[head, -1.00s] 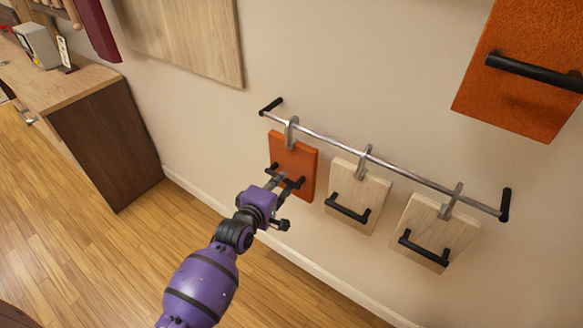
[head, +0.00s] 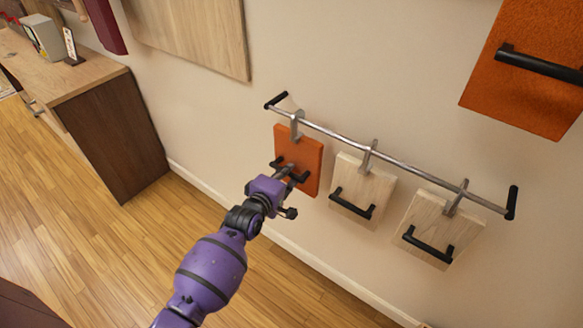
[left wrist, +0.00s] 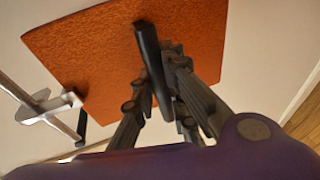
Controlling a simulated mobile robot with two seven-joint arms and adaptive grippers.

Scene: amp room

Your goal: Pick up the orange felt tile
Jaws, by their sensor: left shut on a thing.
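The orange felt tile (head: 298,151) hangs by a grey hook at the left end of the metal rail (head: 385,155) on the wall. It has a black bar handle on its lower part. My left gripper (head: 287,173) is at this handle and shut on it. In the left wrist view the tile (left wrist: 105,50) fills the upper middle, and the fingers of my left gripper (left wrist: 160,85) close around the black handle (left wrist: 148,50). The fingertips are partly hidden behind the handle. My right gripper is not in view.
Two pale wooden tiles (head: 361,182) (head: 424,227) with black handles hang to the right on the same rail. A larger orange panel (head: 520,85) is on the wall at upper right. A wooden cabinet (head: 110,135) stands at left. The floor between is clear.

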